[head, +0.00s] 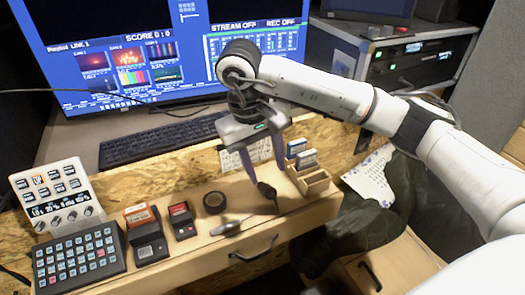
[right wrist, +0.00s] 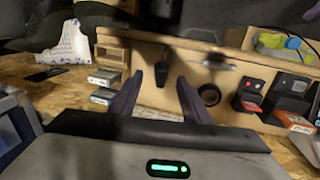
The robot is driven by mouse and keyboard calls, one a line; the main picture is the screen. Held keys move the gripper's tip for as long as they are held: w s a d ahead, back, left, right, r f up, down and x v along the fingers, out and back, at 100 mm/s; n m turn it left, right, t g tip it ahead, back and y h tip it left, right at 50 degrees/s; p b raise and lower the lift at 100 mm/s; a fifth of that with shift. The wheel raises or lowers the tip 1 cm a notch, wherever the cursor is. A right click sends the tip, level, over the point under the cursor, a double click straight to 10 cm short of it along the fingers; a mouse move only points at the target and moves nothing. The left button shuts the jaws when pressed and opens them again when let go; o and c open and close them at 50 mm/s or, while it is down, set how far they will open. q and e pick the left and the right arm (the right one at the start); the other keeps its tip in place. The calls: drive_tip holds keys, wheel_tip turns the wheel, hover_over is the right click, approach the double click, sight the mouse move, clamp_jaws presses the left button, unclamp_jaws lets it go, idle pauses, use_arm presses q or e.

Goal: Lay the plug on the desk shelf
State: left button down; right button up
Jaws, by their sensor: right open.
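A small dark plug (head: 267,190) lies on the wooden desk shelf (head: 190,262), close to its front edge, with a thin dark tail pointing toward that edge. My right gripper (head: 265,172) is open above the plug, fingers pointing down at it. In the right wrist view the plug (right wrist: 163,68) shows between and just beyond the two fingertips (right wrist: 160,82). I cannot tell whether the fingers touch it. The wooden shelf also shows in the right wrist view (right wrist: 200,57). My left gripper is not in view.
A black tape roll (head: 214,202) and a slim metallic tool (head: 232,226) lie left of the plug. A small wooden box (head: 314,181) stands to its right. Card readers (head: 147,238), a button pad (head: 78,262) and a mixer panel (head: 58,195) fill the left. A keyboard (head: 160,140) lies behind.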

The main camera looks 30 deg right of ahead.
drive_tip(key=shift+a+r, duration=0.25)
drive_tip(key=shift+r, duration=0.9)
drive_tip(key=shift+a+r, duration=0.2)
drive_tip(key=shift+r, duration=0.9)
